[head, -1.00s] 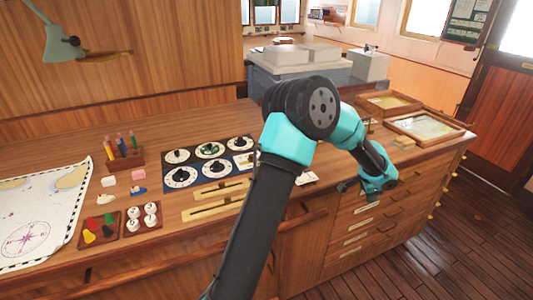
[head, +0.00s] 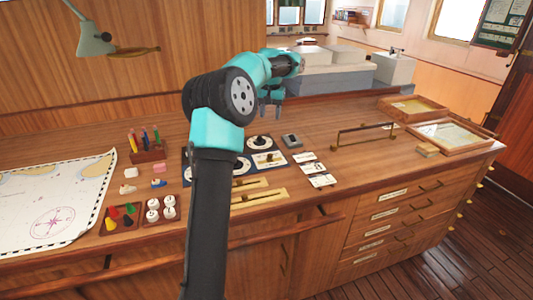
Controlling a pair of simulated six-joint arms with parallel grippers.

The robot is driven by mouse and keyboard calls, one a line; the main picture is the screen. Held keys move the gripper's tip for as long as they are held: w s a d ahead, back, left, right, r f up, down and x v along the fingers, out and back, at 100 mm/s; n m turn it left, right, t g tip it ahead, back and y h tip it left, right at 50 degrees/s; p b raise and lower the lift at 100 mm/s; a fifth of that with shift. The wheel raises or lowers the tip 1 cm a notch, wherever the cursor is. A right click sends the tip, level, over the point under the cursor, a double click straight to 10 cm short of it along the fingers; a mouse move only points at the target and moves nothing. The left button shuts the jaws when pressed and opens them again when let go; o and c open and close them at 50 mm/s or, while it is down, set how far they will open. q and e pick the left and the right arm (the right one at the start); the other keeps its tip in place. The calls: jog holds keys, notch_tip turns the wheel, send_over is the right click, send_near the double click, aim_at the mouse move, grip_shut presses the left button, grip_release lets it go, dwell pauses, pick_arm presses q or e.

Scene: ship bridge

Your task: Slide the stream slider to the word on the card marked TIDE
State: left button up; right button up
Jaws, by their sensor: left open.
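Two pale brass slider strips lie on the desk, partly behind my left arm: an upper slider (head: 262,183) and a lower slider (head: 270,197), each with a dark slot. I cannot read which is the stream slider. Several small white cards lie to their right: a top card (head: 303,157), a middle card (head: 314,168) and a bottom card (head: 322,181). Their writing is too small to read, so the TIDE card cannot be told. My left gripper (head: 270,110) is open and empty, raised above the desk beyond the dials. My right gripper is not in view.
A dial panel (head: 266,143) sits behind the sliders, partly hidden by my arm. A small grey box (head: 292,140), a brass rail (head: 365,132) and framed trays (head: 445,134) stand to the right. Game pieces and a chart (head: 55,205) lie left.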

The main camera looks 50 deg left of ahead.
aim_at(270, 154)
pick_arm(q)
jog(key=shift+f, duration=0.15)
notch_tip(270, 154, down, 17)
jog(key=shift+f, duration=0.1)
dwell(0.6)
jog(key=shift+c, duration=0.4)
grip_shut()
